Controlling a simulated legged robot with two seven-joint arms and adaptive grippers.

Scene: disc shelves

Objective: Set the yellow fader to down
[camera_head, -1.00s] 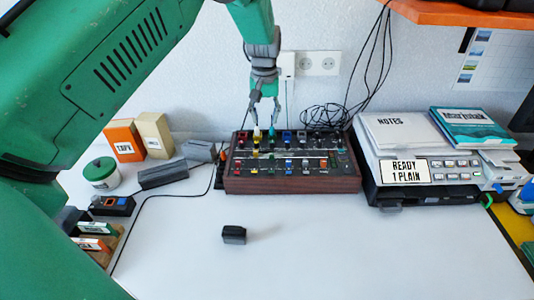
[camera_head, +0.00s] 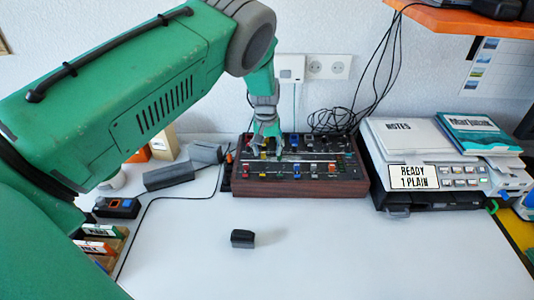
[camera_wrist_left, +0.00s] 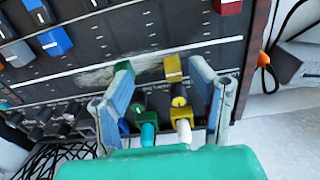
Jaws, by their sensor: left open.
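The mixer (camera_head: 300,187) stands on the desk against the wall. My left gripper (camera_head: 266,146) is over the mixer's back left part. In the wrist view the open left gripper (camera_wrist_left: 163,100) has one finger on the far side of the yellow fader and the other near the green fader. Yellow, white and teal knobs show between the fingers. I cannot tell whether either finger touches anything. My right gripper is not in view.
A printer-like device (camera_head: 430,200) with a notes pad and a book stands right of the mixer. Loose cables (camera_head: 330,120) lie behind. Grey blocks (camera_head: 168,176) are to the left.

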